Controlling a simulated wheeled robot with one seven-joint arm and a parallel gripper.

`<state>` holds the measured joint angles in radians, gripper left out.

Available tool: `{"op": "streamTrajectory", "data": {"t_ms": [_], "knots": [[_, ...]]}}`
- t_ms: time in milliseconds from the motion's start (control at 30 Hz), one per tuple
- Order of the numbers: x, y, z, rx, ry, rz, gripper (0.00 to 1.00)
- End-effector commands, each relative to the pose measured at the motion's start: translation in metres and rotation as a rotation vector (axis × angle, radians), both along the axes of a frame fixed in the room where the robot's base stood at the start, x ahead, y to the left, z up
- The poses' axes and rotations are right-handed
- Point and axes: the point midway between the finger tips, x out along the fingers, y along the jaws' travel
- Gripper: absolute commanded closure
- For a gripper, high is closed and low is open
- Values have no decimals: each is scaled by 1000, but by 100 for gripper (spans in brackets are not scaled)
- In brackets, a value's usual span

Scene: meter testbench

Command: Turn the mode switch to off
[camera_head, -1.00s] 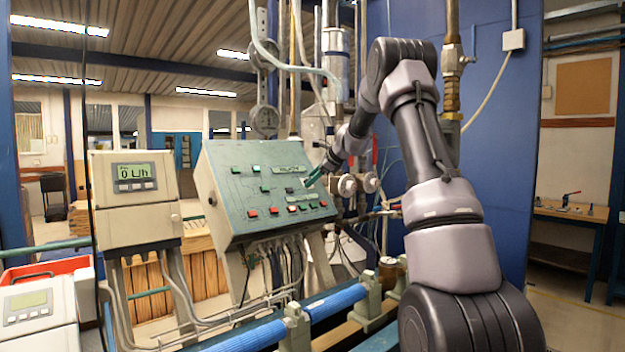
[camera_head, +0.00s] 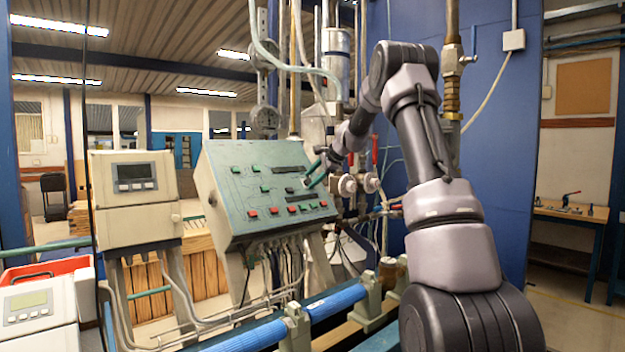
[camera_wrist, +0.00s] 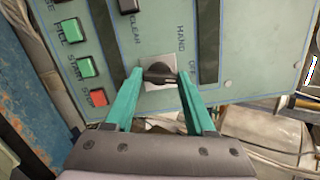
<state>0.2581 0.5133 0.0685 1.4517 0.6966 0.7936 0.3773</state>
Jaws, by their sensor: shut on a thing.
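The mode switch (camera_wrist: 159,74) is a black knob on a pale square plate on the green control panel (camera_head: 232,205). The knob lies roughly crosswise between my teal fingers. My gripper (camera_wrist: 160,77) is shut on the knob, a finger at each end. In the head view my gripper (camera_head: 312,178) reaches the panel's right part and hides most of the switch.
Green and red buttons (camera_wrist: 86,67) sit left of the switch in the wrist view. A meter box (camera_head: 135,178) with a dark display stands left of the panel. Pipes and valves (camera_head: 358,184) crowd the space right of the panel.

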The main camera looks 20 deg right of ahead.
Motion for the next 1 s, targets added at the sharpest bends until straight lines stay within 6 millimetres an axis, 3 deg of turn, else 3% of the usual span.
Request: {"op": "streamTrajectory", "data": {"t_ms": [400,967,1000], "knots": [[0,0,0,-147,-60,141,100],[0,0,0,-172,-71,165,100],[0,0,0,-172,-71,165,41]]}}
